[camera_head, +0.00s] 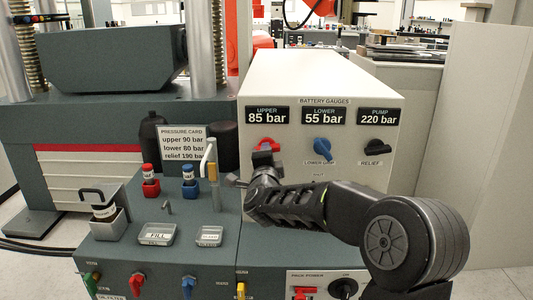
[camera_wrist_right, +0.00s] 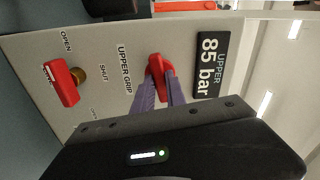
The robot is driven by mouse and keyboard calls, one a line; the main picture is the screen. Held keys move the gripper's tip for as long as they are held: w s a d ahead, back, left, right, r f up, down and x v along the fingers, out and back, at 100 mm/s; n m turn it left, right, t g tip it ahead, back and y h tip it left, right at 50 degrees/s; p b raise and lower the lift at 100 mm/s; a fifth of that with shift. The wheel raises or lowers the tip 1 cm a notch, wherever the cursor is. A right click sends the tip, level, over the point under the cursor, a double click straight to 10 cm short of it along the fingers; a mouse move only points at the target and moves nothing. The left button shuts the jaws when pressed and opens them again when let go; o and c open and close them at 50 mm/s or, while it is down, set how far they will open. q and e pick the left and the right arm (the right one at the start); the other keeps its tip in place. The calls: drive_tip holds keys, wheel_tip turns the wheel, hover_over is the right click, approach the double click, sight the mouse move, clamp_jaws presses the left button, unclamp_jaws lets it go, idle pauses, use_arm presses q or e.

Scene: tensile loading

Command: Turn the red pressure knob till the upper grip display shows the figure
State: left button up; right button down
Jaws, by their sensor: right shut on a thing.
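The red pressure knob (camera_head: 266,145) sits on the white panel just under the upper display (camera_head: 267,116), which reads 85 bar. In the right wrist view the red knob (camera_wrist_right: 156,72) is between the fingertips of my right gripper (camera_wrist_right: 160,82), which is shut on it. The upper display (camera_wrist_right: 209,64) reads 85 bar there too. In the head view my right gripper (camera_head: 265,158) partly covers the panel below the knob. The pressure card (camera_head: 182,147) reads upper 90 bar, lower 80 bar, relief 190 bar. My left gripper is not in view.
Blue lower knob (camera_head: 322,148) and black relief knob (camera_head: 373,146) sit to the right, under displays of 55 bar and 220 bar. A red lever (camera_wrist_right: 66,84) marked open and shut shows in the wrist view. Bottles and small trays stand left on the grey bench.

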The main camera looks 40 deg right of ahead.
drive_tip(key=c, duration=1.4)
unclamp_jaws()
drive_tip(key=shift+o, duration=0.2)
drive_tip(key=v, duration=0.7)
drive_tip(key=shift+s+a+p, duration=0.25)
drive_tip(key=shift+s+p, duration=0.05)
